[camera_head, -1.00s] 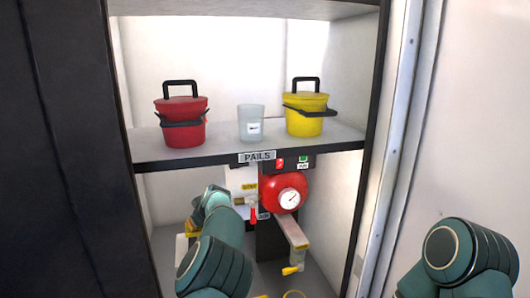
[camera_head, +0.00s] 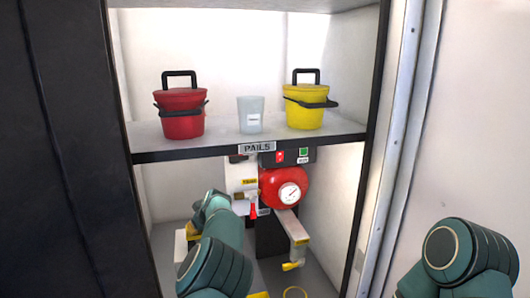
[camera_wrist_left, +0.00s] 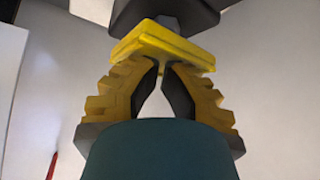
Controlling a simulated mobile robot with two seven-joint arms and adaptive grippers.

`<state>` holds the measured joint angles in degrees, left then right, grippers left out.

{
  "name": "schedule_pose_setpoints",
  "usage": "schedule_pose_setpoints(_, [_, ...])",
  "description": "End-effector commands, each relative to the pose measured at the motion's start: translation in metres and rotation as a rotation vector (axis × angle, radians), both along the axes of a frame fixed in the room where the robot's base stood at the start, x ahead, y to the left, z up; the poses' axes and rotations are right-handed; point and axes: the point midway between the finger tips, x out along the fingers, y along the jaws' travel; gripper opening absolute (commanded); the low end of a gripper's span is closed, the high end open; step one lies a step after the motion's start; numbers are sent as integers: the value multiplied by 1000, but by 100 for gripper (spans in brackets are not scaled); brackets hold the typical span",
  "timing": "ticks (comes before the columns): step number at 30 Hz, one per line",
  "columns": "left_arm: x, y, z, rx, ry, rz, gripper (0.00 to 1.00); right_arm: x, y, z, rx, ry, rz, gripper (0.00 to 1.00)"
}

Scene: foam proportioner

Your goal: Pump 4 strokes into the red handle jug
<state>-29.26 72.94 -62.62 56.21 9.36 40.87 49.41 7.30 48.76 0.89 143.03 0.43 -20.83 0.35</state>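The foam proportioner has a red round body with a white dial (camera_head: 289,193), under the pail shelf. A small red lever (camera_head: 253,211) hangs to its left, and a grey arm with a yellow tip (camera_head: 293,243) slopes down below it. My left gripper (camera_wrist_left: 162,68) has its fingertips drawn together against the underside of a yellow block (camera_wrist_left: 163,45), with a dark part above. In the head view my left arm (camera_head: 216,250) hides most of the gripper. I cannot make out a jug with a red handle. My right gripper is out of view.
A red pail (camera_head: 180,122), a translucent cup (camera_head: 250,118) and a yellow pail (camera_head: 305,117) stand on the shelf (camera_head: 220,143). A yellow ring (camera_head: 295,292) shows at the bottom edge. Dark and white cabinet sides flank the bay.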

Motion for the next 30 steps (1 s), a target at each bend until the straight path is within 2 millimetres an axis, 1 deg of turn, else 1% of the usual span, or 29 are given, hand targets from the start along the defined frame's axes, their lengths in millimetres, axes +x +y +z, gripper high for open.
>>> schedule_pose_setpoints(1, [-1, 0, -5, -1, 5, 1, 0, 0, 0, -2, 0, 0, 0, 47])
schedule_pose_setpoints(3, [-1, 0, -8, -1, 5, 1, 0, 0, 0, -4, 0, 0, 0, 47])
schedule_pose_setpoints(13, [-1, 0, -4, -2, 4, 1, 0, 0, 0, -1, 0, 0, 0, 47])
schedule_pose_setpoints(30, [-1, 0, 32, -2, 3, 1, 0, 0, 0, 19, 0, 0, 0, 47])
